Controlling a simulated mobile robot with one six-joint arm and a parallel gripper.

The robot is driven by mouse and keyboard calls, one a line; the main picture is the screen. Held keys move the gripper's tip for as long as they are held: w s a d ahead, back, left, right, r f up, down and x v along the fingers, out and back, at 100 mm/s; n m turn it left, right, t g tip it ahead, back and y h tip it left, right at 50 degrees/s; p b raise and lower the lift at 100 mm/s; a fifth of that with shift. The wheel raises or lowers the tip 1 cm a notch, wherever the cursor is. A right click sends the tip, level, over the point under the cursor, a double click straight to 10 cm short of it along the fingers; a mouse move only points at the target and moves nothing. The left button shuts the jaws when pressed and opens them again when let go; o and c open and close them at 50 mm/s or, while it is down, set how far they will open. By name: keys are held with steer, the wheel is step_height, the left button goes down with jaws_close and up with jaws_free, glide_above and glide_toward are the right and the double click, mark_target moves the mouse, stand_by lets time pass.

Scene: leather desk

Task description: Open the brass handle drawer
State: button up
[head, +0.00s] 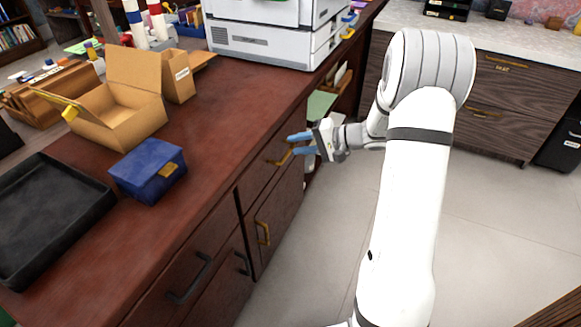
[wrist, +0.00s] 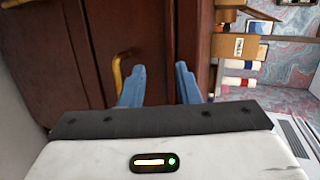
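The drawer with the brass handle is the upper drawer (head: 262,172) at the far end of the dark red-brown desk; its front looks flush. Its brass handle (head: 280,158) is a curved bar, also seen in the wrist view (wrist: 118,72). My gripper (head: 300,143) is in front of the drawer, near the handle's right end in the head view. In the wrist view its two blue fingers (wrist: 160,84) are apart with nothing between them. The handle lies just left of the left finger, outside the gap. I cannot tell whether they touch.
A second brass handle (head: 262,232) is on the front below, and dark handles (head: 190,280) are further left. The desktop (head: 215,120) bears a blue box (head: 148,170), a black tray (head: 45,220), an open carton (head: 122,105) and a printer (head: 262,40). The floor (head: 490,210) at right is clear.

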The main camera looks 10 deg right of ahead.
mark_target(289, 150)
steer(key=w+d+f+m+t+b, duration=0.25)
steer(key=w+d+f, duration=0.25)
steer(key=f, duration=0.4)
steer(key=shift+n+t, duration=0.35)
steer(key=x, duration=0.2)
steer(key=b+x, duration=0.1)
steer(key=x, duration=0.4)
steer(key=shift+a+r, duration=0.25)
steer(key=shift+a, duration=0.15)
steer(key=shift+c, duration=0.3)
steer(key=shift+s, duration=0.1)
jaws_close()
